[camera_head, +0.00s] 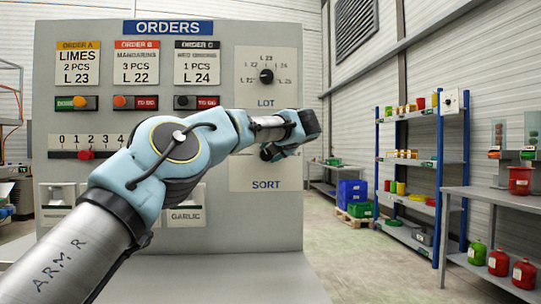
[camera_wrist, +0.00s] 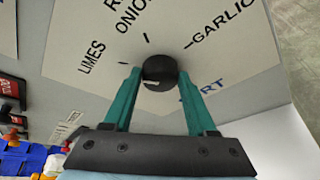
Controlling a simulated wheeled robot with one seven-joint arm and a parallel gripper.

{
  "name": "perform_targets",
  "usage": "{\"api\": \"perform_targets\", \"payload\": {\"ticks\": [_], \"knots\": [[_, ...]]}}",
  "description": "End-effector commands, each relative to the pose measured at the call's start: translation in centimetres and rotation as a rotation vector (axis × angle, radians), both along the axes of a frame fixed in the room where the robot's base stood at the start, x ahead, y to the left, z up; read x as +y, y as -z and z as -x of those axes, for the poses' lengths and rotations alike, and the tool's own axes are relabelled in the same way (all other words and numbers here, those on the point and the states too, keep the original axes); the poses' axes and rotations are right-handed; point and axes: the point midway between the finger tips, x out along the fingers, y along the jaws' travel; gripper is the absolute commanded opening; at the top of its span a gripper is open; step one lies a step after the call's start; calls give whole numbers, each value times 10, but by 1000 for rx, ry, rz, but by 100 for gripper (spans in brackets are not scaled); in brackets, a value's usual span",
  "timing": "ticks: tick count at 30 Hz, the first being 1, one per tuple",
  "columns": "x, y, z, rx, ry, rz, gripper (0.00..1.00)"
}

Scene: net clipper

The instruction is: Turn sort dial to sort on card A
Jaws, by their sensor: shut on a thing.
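The sort dial (camera_wrist: 160,66) is a round black knob on a pale plate (camera_wrist: 235,72) lettered LIMES, ONION (partly cut off), GARLIC and SORT. My gripper (camera_wrist: 159,75) has its two teal fingers on either side of the knob, shut on it. A small light mark shows on the knob's lower edge in the wrist view; I cannot tell which label the dial points to. In the head view my arm hides most of the sort plate (camera_head: 266,178). Card A (camera_head: 78,64) reads ORDER A, LIMES, 2 PCS, L 23.
Above the sort plate is the lot dial (camera_head: 266,76). Order cards B (camera_head: 137,63) and C (camera_head: 197,63) hang beside card A, with switches below and a slider (camera_head: 86,154) numbered from 0. Shelves (camera_head: 420,160) stand at the right, beyond open floor.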

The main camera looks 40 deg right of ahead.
Motion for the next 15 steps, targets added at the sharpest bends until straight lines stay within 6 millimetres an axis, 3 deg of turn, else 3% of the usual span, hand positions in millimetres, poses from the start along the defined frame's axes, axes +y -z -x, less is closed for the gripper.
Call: {"api": "perform_targets", "payload": {"ticks": [15], "knots": [[1, 2, -1, 40, -2, 41, 2]]}}
